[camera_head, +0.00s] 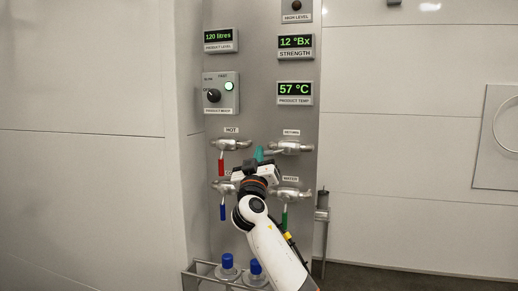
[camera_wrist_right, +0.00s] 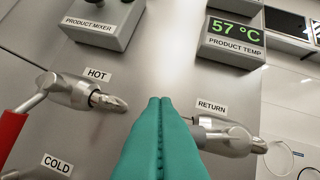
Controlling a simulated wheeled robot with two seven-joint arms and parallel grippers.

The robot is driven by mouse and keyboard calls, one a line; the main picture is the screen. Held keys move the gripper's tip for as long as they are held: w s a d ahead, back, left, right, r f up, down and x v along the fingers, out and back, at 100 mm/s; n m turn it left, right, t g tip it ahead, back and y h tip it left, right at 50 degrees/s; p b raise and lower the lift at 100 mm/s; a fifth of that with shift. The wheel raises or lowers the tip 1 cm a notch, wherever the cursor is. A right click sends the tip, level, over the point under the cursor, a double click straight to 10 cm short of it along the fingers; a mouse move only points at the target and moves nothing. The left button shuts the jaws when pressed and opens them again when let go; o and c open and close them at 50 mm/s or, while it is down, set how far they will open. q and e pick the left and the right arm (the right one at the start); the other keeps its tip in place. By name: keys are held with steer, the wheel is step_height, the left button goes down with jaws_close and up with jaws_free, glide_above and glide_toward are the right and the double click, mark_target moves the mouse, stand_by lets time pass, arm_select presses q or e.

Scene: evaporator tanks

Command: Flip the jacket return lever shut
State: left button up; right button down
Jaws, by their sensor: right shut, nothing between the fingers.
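The return valve (camera_head: 291,147) is a silver fitting at the upper right of the valve group, under the RETURN label (camera_head: 291,132). In the right wrist view the return valve (camera_wrist_right: 230,138) is right of my fingers. A thin grey lever stem (camera_head: 272,151) runs left from it towards my fingers; the lever's grip is hidden. My right gripper (camera_head: 259,154) has teal fingers, pressed together and empty. In the wrist view the right gripper (camera_wrist_right: 160,101) points at the panel between the hot and return valves. I cannot tell whether it touches the lever. My left gripper is out of view.
The hot valve (camera_head: 230,145) with a hanging red lever (camera_head: 221,167) is just left. Below are a blue lever (camera_head: 223,211) and a green lever (camera_head: 285,218). Blue-capped bottles (camera_head: 227,262) stand in a rack at the panel's foot. A post (camera_head: 322,215) stands at right.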

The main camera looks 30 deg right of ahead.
steer(key=s+d+f+n+t+y+p, duration=0.1)
steer(key=s+d+f+n+y+p, duration=0.3)
steer(key=n+p, duration=0.5)
step_height(320, 180, down, 2)
steer(key=n+y, duration=0.3)
steer(key=shift+s+n+p, duration=0.25)
steer(key=shift+n+p, duration=0.15)
steer(key=shift+s, duration=0.1)
stand_by(0.3)
